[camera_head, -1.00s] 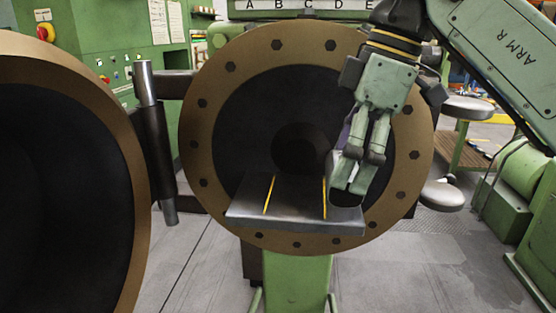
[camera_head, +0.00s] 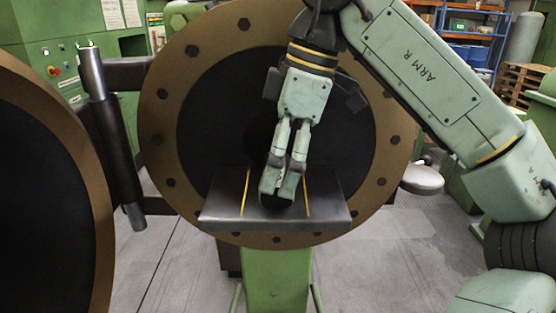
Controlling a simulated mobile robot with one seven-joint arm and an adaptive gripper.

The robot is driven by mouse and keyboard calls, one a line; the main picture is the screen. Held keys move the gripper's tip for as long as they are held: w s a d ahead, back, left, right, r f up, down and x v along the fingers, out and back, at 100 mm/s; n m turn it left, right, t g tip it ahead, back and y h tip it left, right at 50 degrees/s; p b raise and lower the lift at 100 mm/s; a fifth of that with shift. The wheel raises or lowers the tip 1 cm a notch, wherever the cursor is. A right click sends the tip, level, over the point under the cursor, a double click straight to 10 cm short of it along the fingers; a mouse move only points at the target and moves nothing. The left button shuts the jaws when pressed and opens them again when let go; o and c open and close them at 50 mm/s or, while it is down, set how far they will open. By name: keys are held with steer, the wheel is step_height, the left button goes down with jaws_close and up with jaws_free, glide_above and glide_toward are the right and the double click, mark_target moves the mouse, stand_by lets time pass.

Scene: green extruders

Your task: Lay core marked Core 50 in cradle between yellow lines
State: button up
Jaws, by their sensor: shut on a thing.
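The cradle (camera_head: 225,208) is a grey metal shelf in front of the big round flange, with a left yellow line (camera_head: 245,192) and a right yellow line (camera_head: 307,192) across it. My gripper (camera_head: 279,188) points down over the shelf, between the two lines and a little nearer the right one. It is shut on a dark, rounded core (camera_head: 277,204), mostly hidden by the fingers. No marking on the core can be read. I cannot tell whether the core touches the shelf or hangs just above it.
A brown-rimmed flange (camera_head: 158,120) with bolts and a dark middle stands right behind the shelf. An open round door (camera_head: 85,150) fills the left, on a hinge post (camera_head: 112,140). A round stool seat (camera_head: 420,180) is at right. The shelf looks otherwise bare.

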steer(key=shift+a, duration=0.1)
steer(key=shift+f, duration=0.15)
steer(key=o, duration=1.4)
steer(key=shift+c, duration=0.2)
steer(key=shift+v, duration=4)
steer(key=shift+a, duration=0.1)
